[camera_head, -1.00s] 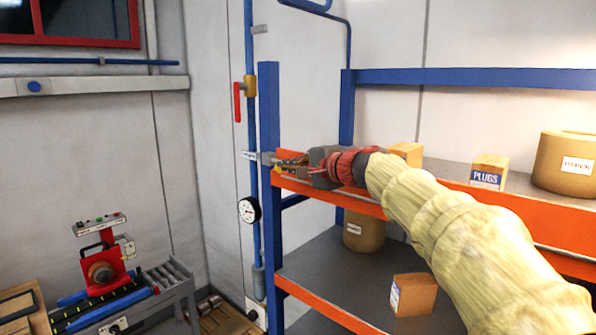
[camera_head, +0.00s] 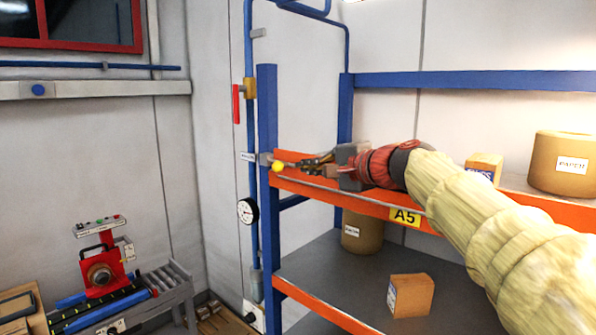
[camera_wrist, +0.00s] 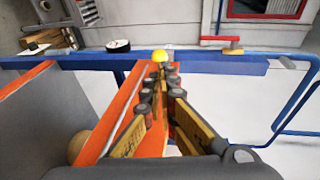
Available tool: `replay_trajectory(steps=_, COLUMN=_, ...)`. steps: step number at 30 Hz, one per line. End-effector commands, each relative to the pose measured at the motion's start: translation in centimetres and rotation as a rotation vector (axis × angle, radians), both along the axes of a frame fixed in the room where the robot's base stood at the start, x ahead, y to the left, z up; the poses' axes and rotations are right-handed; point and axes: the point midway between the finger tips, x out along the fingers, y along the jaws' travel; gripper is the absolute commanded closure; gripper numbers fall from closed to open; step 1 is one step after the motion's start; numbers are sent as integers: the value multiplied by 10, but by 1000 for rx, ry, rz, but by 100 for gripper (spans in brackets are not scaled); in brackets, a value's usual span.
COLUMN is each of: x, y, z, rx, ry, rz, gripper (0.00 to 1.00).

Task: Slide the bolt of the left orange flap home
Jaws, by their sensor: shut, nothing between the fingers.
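The yellow ball knob (camera_head: 278,167) sits at the left end of the orange shelf-front flap (camera_head: 345,198), close to the blue upright (camera_head: 268,130). I take it for the bolt's knob; the bolt's rod is not clearly visible. In the wrist view the yellow knob (camera_wrist: 160,55) stands just beyond my fingertips, against the blue upright (camera_wrist: 215,66). My gripper (camera_head: 302,164) is shut and empty, pointing left along the top of the flap. In the wrist view my gripper (camera_wrist: 163,70) has its fingertips together behind the knob; whether they touch it I cannot tell.
A pressure gauge (camera_head: 248,210) and a red-handled valve (camera_head: 237,102) are on the blue pipe left of the upright. The lower shelf holds another box (camera_head: 411,295).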

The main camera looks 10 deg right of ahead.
Motion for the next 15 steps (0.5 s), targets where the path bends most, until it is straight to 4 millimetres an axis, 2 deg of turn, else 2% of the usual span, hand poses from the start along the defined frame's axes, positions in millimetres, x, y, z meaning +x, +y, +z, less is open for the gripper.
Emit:
replay_trajectory(steps=1, x=-10, y=-5, z=3, rx=-2, ry=-5, rz=-3, gripper=100)
replay_trajectory(steps=6, x=-27, y=-13, z=7, rx=-2, ry=-4, rz=-2, gripper=100)
replay_trajectory(steps=15, x=-34, y=-15, z=10, rx=-2, ry=-3, rz=1, gripper=100)
